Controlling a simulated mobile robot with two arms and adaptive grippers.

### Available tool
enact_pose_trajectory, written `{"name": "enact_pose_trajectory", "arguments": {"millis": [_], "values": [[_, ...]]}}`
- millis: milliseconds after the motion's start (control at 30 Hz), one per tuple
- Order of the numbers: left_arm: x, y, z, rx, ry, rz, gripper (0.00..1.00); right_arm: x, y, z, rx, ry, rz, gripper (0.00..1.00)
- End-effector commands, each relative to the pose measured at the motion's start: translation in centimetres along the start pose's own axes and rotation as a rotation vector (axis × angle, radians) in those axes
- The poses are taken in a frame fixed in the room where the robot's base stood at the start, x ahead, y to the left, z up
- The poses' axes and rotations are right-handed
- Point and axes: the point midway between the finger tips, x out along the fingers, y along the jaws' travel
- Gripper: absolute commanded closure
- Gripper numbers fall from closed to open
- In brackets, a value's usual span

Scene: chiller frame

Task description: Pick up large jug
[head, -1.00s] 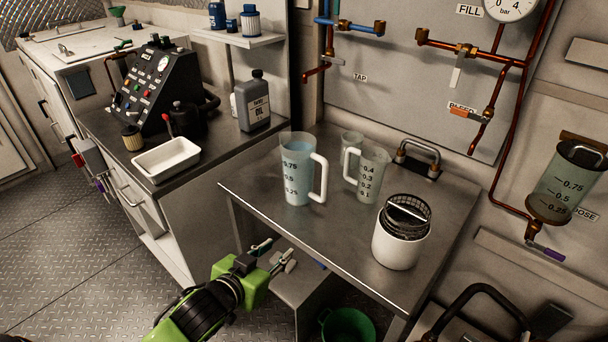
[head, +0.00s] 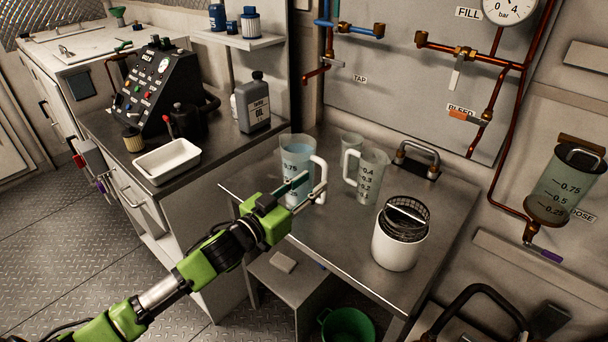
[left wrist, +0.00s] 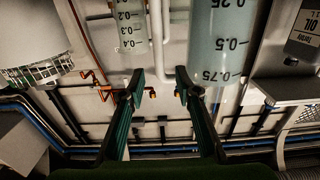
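The large jug (head: 296,152), clear with pale blue liquid and a white handle, stands upright near the metal table's left edge. My left gripper (head: 312,189) is in front of its handle side, partly covering its lower part. In the left wrist view, which is upside down, the left gripper (left wrist: 163,82) has its fingers wide apart. The handle (left wrist: 183,78) shows between the fingers, nearer the right one, and the large jug (left wrist: 221,40) is beyond that finger. I cannot tell whether anything touches. My right gripper is not in view.
A smaller jug (head: 370,178) stands close right of the large jug, with a clear beaker (head: 350,148) behind. A white canister with a mesh basket (head: 397,244) stands at the table's front right. A grey oil bottle (head: 255,108) and white tray (head: 167,160) are on the left counter.

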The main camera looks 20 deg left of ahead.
Motion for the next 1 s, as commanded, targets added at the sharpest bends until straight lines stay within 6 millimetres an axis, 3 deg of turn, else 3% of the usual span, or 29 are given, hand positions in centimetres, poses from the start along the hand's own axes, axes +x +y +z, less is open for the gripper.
{"name": "enact_pose_trajectory", "arguments": {"millis": [267,600,867,900,1000], "values": [[1.8,0.0,-0.2,-0.001,0.001,0.000,0.70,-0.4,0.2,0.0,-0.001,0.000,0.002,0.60],[6.1,0.0,-0.2,0.000,0.000,0.000,0.70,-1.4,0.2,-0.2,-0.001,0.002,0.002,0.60],[6.4,0.0,-0.1,0.001,-0.001,0.000,0.70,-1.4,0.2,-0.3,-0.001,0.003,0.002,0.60],[6.4,0.0,-0.1,0.001,0.000,0.000,0.72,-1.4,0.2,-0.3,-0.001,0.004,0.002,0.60],[6.3,0.0,-0.1,0.001,0.000,0.000,0.98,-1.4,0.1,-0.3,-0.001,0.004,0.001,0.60]]}}
